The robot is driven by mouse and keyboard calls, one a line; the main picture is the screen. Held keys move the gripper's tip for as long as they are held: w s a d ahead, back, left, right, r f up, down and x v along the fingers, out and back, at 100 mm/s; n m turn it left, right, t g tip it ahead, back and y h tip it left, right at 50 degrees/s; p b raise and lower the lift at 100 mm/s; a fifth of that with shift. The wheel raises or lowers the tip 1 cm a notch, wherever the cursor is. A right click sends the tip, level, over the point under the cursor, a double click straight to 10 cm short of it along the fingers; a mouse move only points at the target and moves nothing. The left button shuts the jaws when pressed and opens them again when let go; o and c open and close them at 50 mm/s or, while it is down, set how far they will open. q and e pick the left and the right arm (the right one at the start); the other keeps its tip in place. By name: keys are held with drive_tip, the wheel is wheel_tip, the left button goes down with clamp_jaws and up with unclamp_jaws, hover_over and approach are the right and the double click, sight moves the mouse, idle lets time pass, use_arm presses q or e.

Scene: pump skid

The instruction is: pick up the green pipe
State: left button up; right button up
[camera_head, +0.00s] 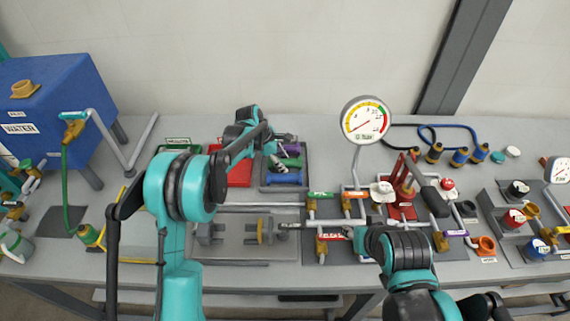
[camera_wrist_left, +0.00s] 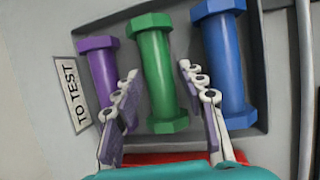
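The green pipe (camera_wrist_left: 155,70) has hexagonal ends and lies in the dark tray between the purple pipe (camera_wrist_left: 100,68) and the blue pipe (camera_wrist_left: 222,60). In the head view the green pipe (camera_head: 291,162) is partly covered by my left gripper (camera_head: 281,152). In the left wrist view my left gripper (camera_wrist_left: 160,72) is open, with one finger on each side of the green pipe's lower half. Gaps show between the fingers and the pipe. My right gripper (camera_head: 345,232) is small beside the valve rack, and its fingers are not clear.
The tray wall (camera_wrist_left: 283,90) bounds the pipes, and a "TO TEST" label (camera_wrist_left: 69,92) sits beside the purple pipe. A red tray (camera_head: 238,176) stands left of it. A pressure gauge (camera_head: 366,120) and valves stand to the right. A vise-like fixture (camera_head: 240,233) lies in front.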

use_arm(q)
clamp_jaws()
